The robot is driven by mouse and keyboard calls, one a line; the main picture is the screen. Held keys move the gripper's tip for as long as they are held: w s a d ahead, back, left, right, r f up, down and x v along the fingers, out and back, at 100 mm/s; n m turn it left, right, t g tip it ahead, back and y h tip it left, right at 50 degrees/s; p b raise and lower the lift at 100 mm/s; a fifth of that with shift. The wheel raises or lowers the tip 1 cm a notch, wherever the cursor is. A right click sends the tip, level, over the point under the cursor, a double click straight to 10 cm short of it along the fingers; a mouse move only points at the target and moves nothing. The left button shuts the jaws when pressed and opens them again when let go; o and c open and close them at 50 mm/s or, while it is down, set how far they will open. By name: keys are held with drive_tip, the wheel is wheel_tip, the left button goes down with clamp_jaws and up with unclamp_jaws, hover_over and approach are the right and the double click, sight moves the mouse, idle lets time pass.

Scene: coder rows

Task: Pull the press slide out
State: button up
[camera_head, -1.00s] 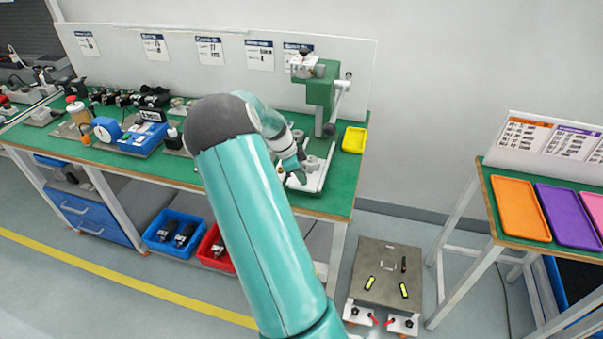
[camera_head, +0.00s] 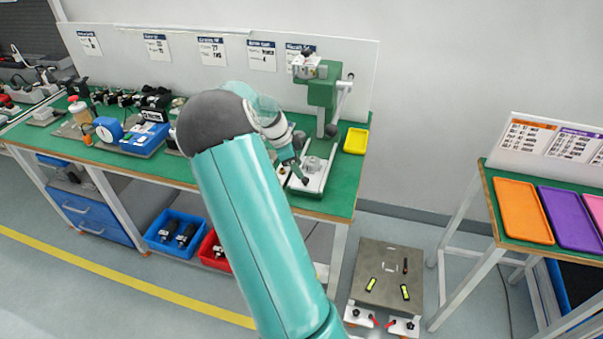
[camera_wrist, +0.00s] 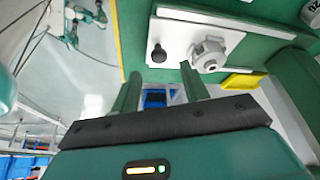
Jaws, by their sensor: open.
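The green press (camera_head: 322,92) stands on the green bench, with a lever on its right side. Its white slide plate (camera_head: 322,178) lies on the bench in front of the press. In the wrist view the slide plate (camera_wrist: 178,32) carries a grey round fixture (camera_wrist: 208,56) and a black knob (camera_wrist: 158,53) near one edge. My gripper (camera_head: 299,176) is at the front left of the slide. In the wrist view my gripper (camera_wrist: 160,76) is open, its two fingers apart and empty. The knob appears just beyond the gap between the fingertips; contact cannot be told.
A yellow tray (camera_head: 356,141) lies right of the press. A blue device (camera_head: 144,139) and other tools stand farther left on the bench. A low cart (camera_head: 387,275) stands on the floor at the right front. Another table holds an orange tray (camera_head: 522,210).

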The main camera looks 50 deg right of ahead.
drive_tip(key=v, duration=0.9)
drive_tip(key=shift+r, duration=0.1)
drive_tip(key=s+a+r+n+t+y, duration=0.1)
drive_tip(key=a+r+n+t, duration=0.2)
drive_tip(key=a, duration=0.5)
drive_tip(key=s+a+r+n+y, duration=0.1)
drive_tip(key=s+a+r+n, duration=0.1)
drive_tip(key=a+r+n, duration=0.35)
drive_tip(key=s+a+r+n+t+y, duration=0.15)
drive_tip(key=a+n, duration=0.35)
drive_tip(key=a, duration=0.5)
drive_tip(key=s+a+r+n+t, duration=0.1)
drive_tip(key=s+a+n+t, duration=0.3)
drive_tip(key=s+a+n, duration=0.8)
drive_tip(key=a+n, duration=0.1)
drive_tip(key=a, duration=0.3)
drive_tip(key=shift+s+a+r, duration=0.2)
drive_tip(key=shift+r, duration=0.05)
drive_tip(key=shift+c, duration=0.3)
